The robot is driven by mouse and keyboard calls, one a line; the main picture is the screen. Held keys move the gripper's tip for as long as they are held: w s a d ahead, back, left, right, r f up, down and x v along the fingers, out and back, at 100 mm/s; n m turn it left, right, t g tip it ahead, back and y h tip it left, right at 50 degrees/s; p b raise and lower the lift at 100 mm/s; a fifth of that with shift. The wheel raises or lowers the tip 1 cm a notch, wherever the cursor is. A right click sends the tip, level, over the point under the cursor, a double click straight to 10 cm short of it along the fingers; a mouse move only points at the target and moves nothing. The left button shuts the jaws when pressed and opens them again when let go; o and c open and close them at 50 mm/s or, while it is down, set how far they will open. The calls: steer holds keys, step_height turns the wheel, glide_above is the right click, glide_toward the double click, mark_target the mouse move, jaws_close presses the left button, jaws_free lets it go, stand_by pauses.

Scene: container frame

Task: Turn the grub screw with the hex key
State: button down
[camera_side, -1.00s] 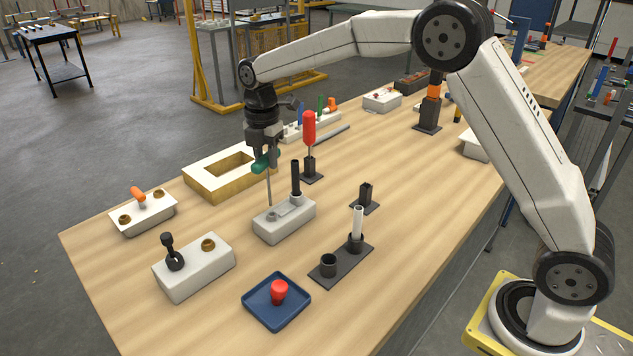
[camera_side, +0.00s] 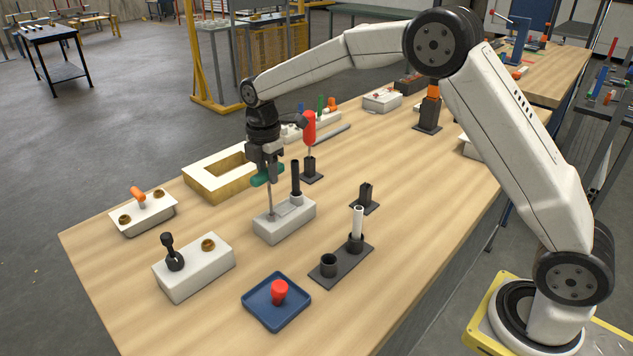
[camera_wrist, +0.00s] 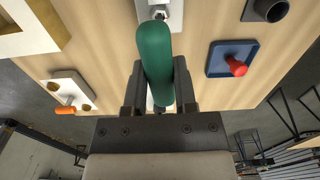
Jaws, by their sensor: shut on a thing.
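My gripper (camera_side: 267,172) is shut on the green handle of the hex key (camera_side: 270,200), above a pale block (camera_side: 285,222). The grub screw is not distinguishable there; the shaft tip and the screw are too small to tell apart. A black upright post (camera_side: 296,178) in a light collar stands at the block's right end. In the wrist view the handle hides most of the shaft.
A red-handled tool (camera_side: 309,128) stands in a black holder close behind the gripper. A cream frame (camera_side: 215,182) lies to the left. A blue tray (camera_side: 262,315) with a red piece and a black two-socket stand (camera_side: 341,264) are nearer. Bare wood lies between them.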

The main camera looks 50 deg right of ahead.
steer(key=m, duration=0.3)
steer(key=shift+m, duration=0.4)
steer(key=m, duration=0.3)
steer(key=shift+m, duration=0.4)
steer(key=m, duration=0.3)
steer(key=shift+m, duration=2.4)
steer(key=shift+r, duration=0.1)
